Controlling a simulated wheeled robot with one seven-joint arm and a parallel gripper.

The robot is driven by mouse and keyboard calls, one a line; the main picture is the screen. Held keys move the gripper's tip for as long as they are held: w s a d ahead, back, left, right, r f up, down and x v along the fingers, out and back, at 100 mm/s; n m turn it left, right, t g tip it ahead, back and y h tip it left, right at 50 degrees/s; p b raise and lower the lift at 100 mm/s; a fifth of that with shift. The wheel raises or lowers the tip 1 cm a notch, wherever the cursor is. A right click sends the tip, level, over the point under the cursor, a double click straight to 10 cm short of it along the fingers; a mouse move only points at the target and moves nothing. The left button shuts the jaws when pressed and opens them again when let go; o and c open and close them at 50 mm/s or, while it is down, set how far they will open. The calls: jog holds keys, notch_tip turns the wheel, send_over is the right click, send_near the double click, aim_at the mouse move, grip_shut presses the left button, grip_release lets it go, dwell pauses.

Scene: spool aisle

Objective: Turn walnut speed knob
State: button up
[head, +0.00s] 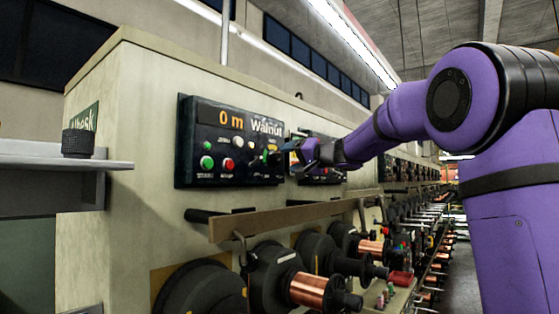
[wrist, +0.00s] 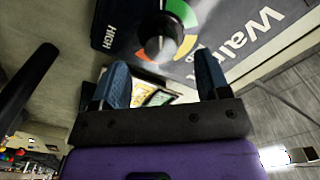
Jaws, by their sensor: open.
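The walnut speed knob (wrist: 160,40) is a dark round knob with a pale pointer, on a dial with green, yellow and orange bands, in the upper middle of the wrist view. The dark Walnut panel (head: 232,170) carries it; in the head view the knob is small and hard to make out beside my fingertips. My gripper (head: 288,150) is at the panel's right side. In the wrist view, my gripper (wrist: 162,66) is open, with blue fingers apart. The knob is just beyond the fingertips, roughly centred on the gap, and not between them. Contact is not visible.
The panel has a "0 m" display and green, white and red buttons (head: 228,163). A rail (head: 290,218) runs below it, above copper spools (head: 308,290). Another panel (head: 318,172) stands behind my gripper. A grey shelf (head: 50,163) with a black cylinder (head: 78,143) is at left.

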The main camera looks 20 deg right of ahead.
aim_at(280, 159)
jog(key=shift+x, duration=2.4)
jog(key=c, duration=0.9)
